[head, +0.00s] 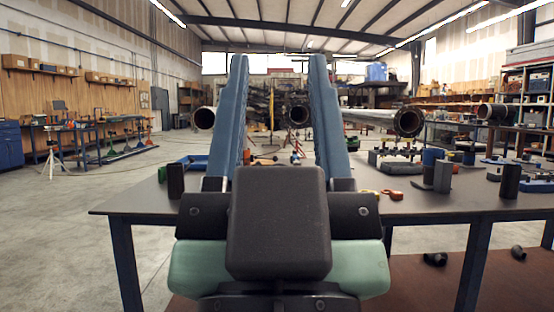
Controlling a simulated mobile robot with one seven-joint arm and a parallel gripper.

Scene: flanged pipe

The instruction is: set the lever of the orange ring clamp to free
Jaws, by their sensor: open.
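My gripper (278,60) fills the middle of the head view. Its two long blue fingers point away from me, wide apart, with nothing between them. A small orange-red piece (392,194) lies on the dark table (140,204), just right of my right finger. It is too small to tell whether it is the orange ring clamp, and no lever can be made out on it. A flanged pipe end (408,121) shows farther back on the right. Another round pipe end (298,115) shows between the fingers. Part of the table is hidden behind my gripper.
A dark cylinder (175,181) stands on the table at left. Dark upright blocks (442,177) and a dark tube (510,181) stand at right. Several small fittings crowd the table's back right. Dark pieces (435,259) lie below the table. The floor at left is open.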

